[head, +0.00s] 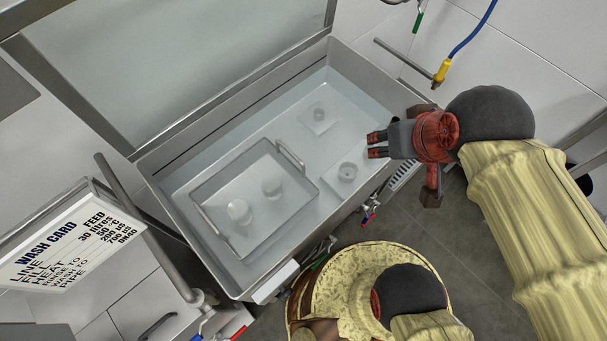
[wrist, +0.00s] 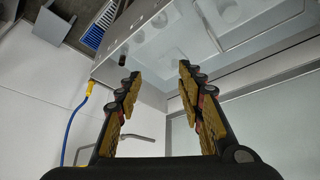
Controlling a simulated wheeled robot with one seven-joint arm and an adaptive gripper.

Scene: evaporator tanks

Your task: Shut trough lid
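The trough (head: 187,228) is a grey metal tank standing open. Its lid (head: 190,65), a wide grey-green panel with a metal frame, is raised along the far-left long side, and its upper edge runs out of the picture. My gripper (head: 371,145) is over the trough's right side, fingers pointing left across the rim, apart from the lid. In the wrist view my gripper (wrist: 158,72) has its fingers spread with nothing between them. The lid (wrist: 265,125) shows at lower right there, and the trough (wrist: 150,45) above the fingers.
A basket tray (head: 217,232) with a handle and small round fittings lie inside the trough. A wash card (head: 70,240) stands at left by a grey pipe (head: 150,230). A blue hose with a yellow fitting (head: 442,70) hangs at upper right. Small valves line the trough's front.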

